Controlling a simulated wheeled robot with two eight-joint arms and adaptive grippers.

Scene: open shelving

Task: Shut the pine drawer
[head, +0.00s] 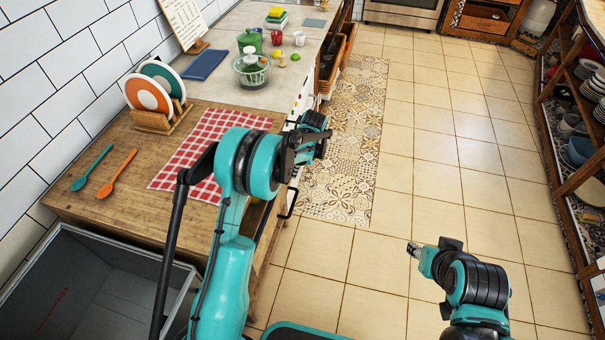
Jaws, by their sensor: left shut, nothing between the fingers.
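Two wooden drawers stand pulled out from the counter front beyond my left arm, a nearer one (333,78) and a farther one (348,30). I cannot tell which of them is the pine drawer. My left gripper (318,133) is shut and empty. It is in front of the near wooden counter's edge, on the near side of both open drawers in the picture. My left arm hides part of the counter front. My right gripper (414,249) is low over the tiled floor, away from the drawers, and its fingers are too small to judge.
The wooden counter (120,215) holds a red checked cloth (195,165), two spoons and plates in a rack. A bowl (251,70) and a green pot stand farther back. A grey bin (90,290) is at lower left, open shelving at right. The floor between is clear.

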